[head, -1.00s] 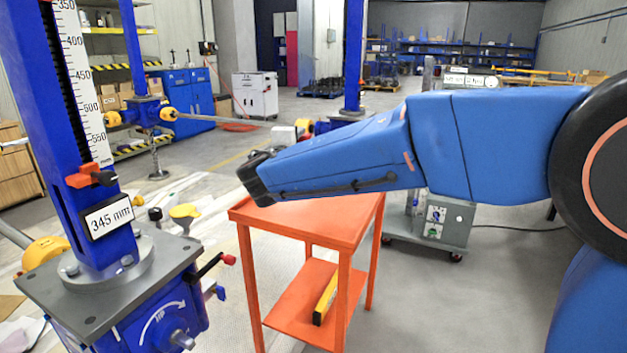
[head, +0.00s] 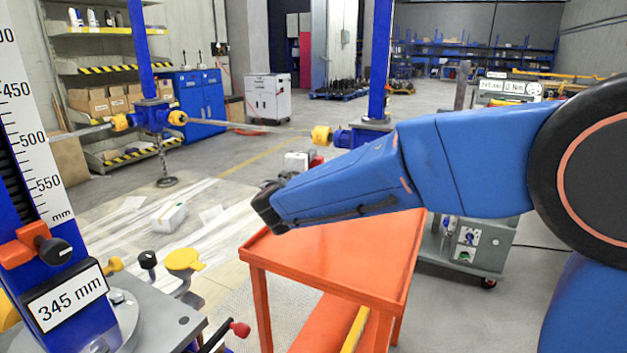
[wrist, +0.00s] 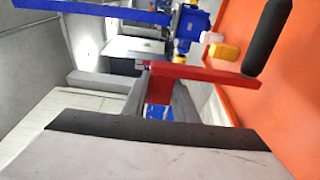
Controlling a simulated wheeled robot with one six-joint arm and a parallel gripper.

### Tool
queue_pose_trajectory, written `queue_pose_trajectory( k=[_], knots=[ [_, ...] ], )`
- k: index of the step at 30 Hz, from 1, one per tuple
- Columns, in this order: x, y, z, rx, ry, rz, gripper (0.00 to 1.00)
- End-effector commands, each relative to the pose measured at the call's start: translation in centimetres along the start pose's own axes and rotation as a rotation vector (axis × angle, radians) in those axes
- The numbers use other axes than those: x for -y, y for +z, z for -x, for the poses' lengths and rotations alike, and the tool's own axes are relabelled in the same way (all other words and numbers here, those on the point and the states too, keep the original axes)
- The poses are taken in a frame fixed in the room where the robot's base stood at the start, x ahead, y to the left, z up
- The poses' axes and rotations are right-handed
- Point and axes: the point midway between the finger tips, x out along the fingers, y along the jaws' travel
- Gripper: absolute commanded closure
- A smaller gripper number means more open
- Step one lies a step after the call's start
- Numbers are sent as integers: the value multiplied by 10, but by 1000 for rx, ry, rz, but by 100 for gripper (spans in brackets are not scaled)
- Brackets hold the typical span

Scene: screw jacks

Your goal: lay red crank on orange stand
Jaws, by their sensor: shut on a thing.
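The orange stand (head: 340,260) is a two-shelf cart, and its flat top stands below my arm in the head view. My gripper (head: 268,205) is above the stand's far left corner, with its jaws mostly hidden by my arm. In the wrist view, my gripper (wrist: 158,85) is shut on the red crank (wrist: 208,75), a red bar with a black handle (wrist: 268,38) at its right end. The stand's orange surface (wrist: 290,95) fills the right side of that view, beyond the handle. The crank cannot be made out in the head view, and no contact with the stand is visible.
A blue screw jack with a ruler and a 345 mm label (head: 66,297) stands close at left. A red-knobbed lever (head: 238,329) sticks out beside it. A yellow level (head: 355,330) lies on the lower shelf. A grey wheeled cabinet (head: 465,245) stands behind right.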

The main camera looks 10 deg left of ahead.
Motion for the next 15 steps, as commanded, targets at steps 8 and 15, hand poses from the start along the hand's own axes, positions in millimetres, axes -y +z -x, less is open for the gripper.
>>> queue_pose_trajectory(
  k=[8, 15],
  knots=[
    [16, 0, 0, 1, 2, 1, 100],
    [40, 0, 0, 0, 2, -1, 100]
  ],
)
